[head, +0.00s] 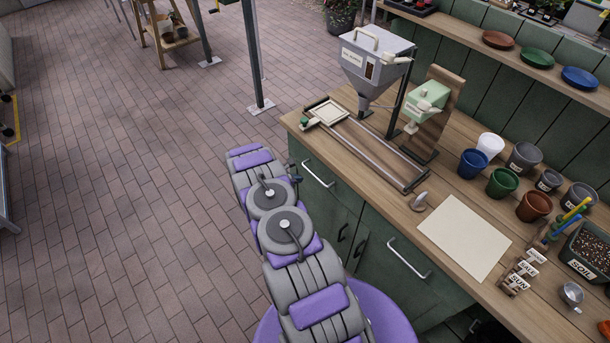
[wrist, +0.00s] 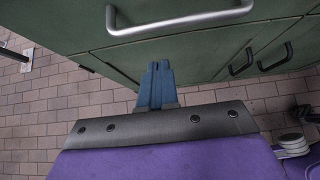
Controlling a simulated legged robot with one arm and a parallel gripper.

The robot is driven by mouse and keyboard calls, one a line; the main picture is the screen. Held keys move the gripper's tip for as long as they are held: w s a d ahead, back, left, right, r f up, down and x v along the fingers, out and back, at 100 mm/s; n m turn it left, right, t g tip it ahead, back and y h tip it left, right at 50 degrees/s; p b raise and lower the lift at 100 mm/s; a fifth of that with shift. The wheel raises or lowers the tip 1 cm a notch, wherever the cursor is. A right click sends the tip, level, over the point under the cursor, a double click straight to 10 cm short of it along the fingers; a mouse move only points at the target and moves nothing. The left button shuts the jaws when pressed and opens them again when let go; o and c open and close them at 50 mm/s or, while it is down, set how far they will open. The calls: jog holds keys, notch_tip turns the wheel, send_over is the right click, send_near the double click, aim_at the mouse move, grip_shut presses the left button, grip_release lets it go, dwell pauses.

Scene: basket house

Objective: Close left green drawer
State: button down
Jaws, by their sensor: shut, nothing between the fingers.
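The left green drawer (head: 322,190) is at the near left end of the wooden workbench, with a silver bar handle (head: 318,174). Its front looks nearly flush with the cabinet; I cannot tell if a small gap is left. In the wrist view, a green drawer front (wrist: 65,22) with a silver handle (wrist: 180,20) fills the top. My gripper (wrist: 158,66) is shut and empty, its blue fingers together just below the handle, close to the green front. I cannot tell whether they touch it. In the head view my arm mostly hides the gripper.
A second green drawer (head: 385,270) with a silver handle is to the right. Dark-handled cabinet doors (wrist: 262,58) are below. The benchtop (head: 455,185) holds a hopper (head: 372,65), several pots and a paper sheet (head: 465,238). The brick floor (head: 120,200) on the left is clear.

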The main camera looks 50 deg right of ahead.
jog(key=p+v, duration=0.1)
jog(key=v, duration=0.9)
jog(key=shift+a+f, duration=0.25)
jog(key=shift+f, duration=0.1)
jog(key=shift+w+d, duration=0.1)
jog(key=s+a+r+m+y, duration=0.1)
jog(key=s+a+r+m, duration=0.15)
jog(key=a+r, duration=0.45)
jog(key=s+a+r+m+g+y, duration=0.1)
jog(key=s+a+r+m, duration=0.15)
jog(key=r, duration=0.85)
jog(key=s+a+r+m+y, duration=0.15)
jog(key=a+r+m, duration=0.25)
jog(key=r, duration=0.6)
jog(key=s+a+r+m+y+b, duration=0.1)
jog(key=s+a+r+m+y, duration=0.2)
jog(key=s+a, duration=1)
jog(key=s+a+r+m+t+y+b, duration=0.1)
jog(key=s+a+r+m+y, duration=0.2)
jog(key=s+a+r, duration=0.5)
jog(key=s+a, duration=0.5)
jog(key=shift+s, duration=0.15)
